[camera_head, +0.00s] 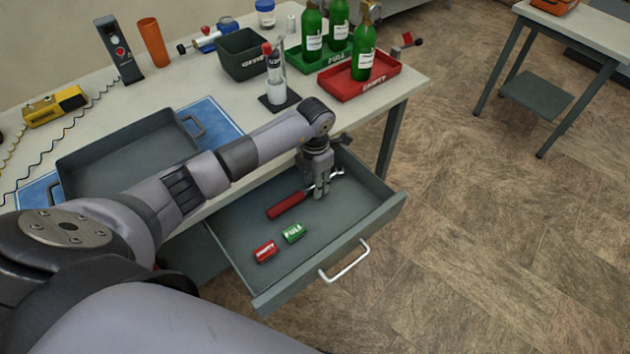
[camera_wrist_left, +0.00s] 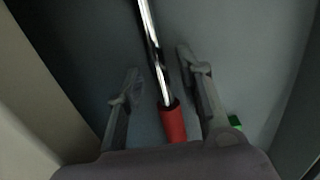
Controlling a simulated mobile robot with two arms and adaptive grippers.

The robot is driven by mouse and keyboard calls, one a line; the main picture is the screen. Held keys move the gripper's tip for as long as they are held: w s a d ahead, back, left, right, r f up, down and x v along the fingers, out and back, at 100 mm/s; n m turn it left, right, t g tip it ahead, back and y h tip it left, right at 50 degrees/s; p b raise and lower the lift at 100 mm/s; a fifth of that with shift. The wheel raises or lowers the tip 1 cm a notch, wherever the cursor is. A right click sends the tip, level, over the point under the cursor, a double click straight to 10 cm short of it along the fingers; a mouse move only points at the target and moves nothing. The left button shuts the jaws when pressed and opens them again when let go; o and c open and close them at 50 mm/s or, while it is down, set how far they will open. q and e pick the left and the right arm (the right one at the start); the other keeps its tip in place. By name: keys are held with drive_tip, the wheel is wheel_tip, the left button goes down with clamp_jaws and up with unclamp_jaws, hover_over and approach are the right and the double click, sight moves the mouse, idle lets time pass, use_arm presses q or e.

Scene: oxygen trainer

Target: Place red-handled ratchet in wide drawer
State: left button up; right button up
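The red-handled ratchet (camera_head: 289,204) is inside the open wide drawer (camera_head: 240,216), its red handle toward the left and its metal end toward the right. My left gripper (camera_head: 321,192) reaches down into the drawer over the ratchet's shaft. In the left wrist view the ratchet's metal shaft and red handle (camera_wrist_left: 172,122) run between the two fingers (camera_wrist_left: 157,82), with a gap on each side, so the gripper is open. Whether the ratchet rests fully on the drawer floor is hard to tell. My right gripper is not in view.
A red EMPTY tag (camera_head: 265,250) and a green FULL tag (camera_head: 293,233) lie in the drawer's front left. A grey tray (camera_head: 125,150) sits on the blue mat. Green bottles (camera_head: 312,33), a red tray (camera_head: 352,86) and a grey bin (camera_head: 241,58) stand on the table.

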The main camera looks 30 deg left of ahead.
use_arm(q)
drive_tip(key=shift+s+f, duration=0.1)
drive_tip(key=shift+s, duration=0.05)
drive_tip(key=shift+r, duration=0.3)
wheel_tip(320, 180, up, 12)
idle(0.5)
